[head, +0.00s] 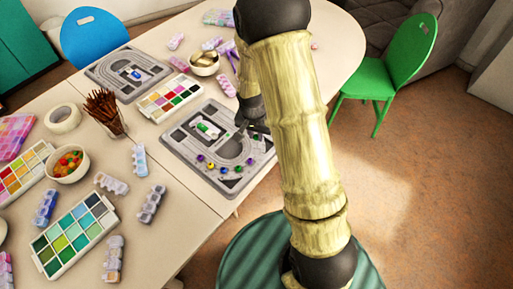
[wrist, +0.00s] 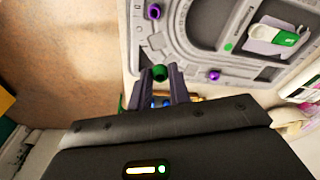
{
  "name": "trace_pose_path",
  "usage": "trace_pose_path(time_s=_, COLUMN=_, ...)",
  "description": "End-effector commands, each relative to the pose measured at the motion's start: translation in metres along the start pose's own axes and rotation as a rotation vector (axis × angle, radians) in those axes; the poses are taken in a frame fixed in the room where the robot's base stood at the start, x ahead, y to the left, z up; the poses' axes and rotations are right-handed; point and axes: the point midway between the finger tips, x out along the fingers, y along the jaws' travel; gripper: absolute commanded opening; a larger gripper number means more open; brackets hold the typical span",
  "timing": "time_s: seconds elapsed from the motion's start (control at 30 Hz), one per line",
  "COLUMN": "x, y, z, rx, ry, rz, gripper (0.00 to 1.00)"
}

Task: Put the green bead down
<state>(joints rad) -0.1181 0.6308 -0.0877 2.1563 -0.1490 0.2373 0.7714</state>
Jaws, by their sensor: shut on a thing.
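My gripper (wrist: 161,75) is shut on a green bead (wrist: 160,73), held between the fingertips in the wrist view. In the head view my gripper (head: 243,127) is over the right part of the near grey bead board (head: 190,152), partly hidden by my arm. I cannot tell how high the bead is above the board. The board also shows in the wrist view (wrist: 190,45), with purple beads (wrist: 214,75) on it. Several coloured beads, such as a purple one (head: 200,157), lie along the board's near side in the head view.
A white holder with a green piece (wrist: 288,39) sits on the board. A second grey board (head: 103,68) lies farther back. A paint box (head: 169,98), a bowl of beads (head: 67,163) and a cup of brown sticks (head: 107,110) stand on the table. The table edge is close by the board.

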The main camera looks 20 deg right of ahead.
Motion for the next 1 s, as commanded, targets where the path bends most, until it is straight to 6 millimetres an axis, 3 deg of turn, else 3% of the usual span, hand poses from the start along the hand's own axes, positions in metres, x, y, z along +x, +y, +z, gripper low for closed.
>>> trace_pose_path(time_s=0.17, x=0.027, y=0.0, z=0.004, rx=-0.001, ry=-0.002, rz=0.002, gripper=0.0)
trace_pose_path(time_s=0.53, x=0.032, y=0.0, z=0.004, rx=-0.001, ry=0.0, rz=0.0, gripper=0.0)
trace_pose_path(time_s=0.8, x=0.064, y=0.0, z=0.01, rx=-0.002, ry=-0.001, rz=0.002, gripper=0.0)
trace_pose_path(time_s=1.0, x=0.071, y=0.0, z=0.01, rx=-0.001, ry=0.001, rz=-0.001, gripper=0.0)
